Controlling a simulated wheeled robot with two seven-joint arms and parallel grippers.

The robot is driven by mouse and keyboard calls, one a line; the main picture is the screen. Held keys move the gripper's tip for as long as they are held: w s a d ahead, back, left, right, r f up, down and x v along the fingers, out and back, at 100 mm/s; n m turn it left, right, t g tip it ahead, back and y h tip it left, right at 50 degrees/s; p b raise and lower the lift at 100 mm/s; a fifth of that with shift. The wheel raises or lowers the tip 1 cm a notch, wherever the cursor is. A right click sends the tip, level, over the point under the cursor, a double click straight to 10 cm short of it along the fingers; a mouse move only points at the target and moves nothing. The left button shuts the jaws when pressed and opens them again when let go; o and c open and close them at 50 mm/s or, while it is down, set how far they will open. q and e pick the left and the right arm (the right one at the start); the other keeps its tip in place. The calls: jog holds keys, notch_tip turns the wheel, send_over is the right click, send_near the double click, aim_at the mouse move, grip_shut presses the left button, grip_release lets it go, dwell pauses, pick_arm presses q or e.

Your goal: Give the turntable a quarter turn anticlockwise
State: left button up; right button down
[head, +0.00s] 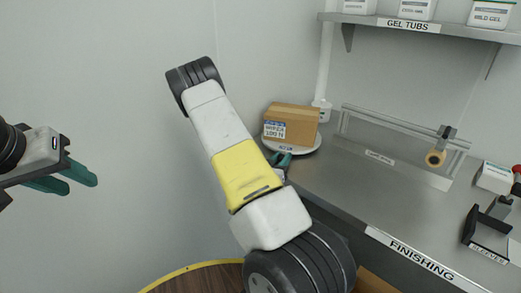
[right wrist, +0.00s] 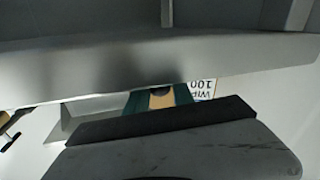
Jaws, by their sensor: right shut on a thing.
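The turntable (head: 312,148) is a pale round disc at the back left of the steel bench in the head view. A brown cardboard box (head: 292,123) with a white and blue label stands on it; part of the label shows in the right wrist view (right wrist: 201,89). My right gripper (head: 281,160) is at the turntable's left front edge, its teal fingers partly hidden by my forearm. In the right wrist view the fingers (right wrist: 160,99) are shut at the turntable; the exact contact is hidden. My left gripper (head: 75,179) is open and empty, away at the far left.
A black holder (head: 487,229) and a white box (head: 494,177) sit at the bench's right. A shelf (head: 440,29) with gel tubs is above. The bench between is clear.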

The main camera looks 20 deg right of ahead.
jog(key=shift+s+d+n+t+y, duration=0.3)
jog(key=shift+d+n+t+y, duration=0.1)
jog(key=shift+t, duration=0.1)
jog(key=c, duration=1.1)
grip_release()
jog(key=v, duration=0.7)
jog(key=shift+s+a, duration=0.25)
jog(key=shift+s, duration=0.05)
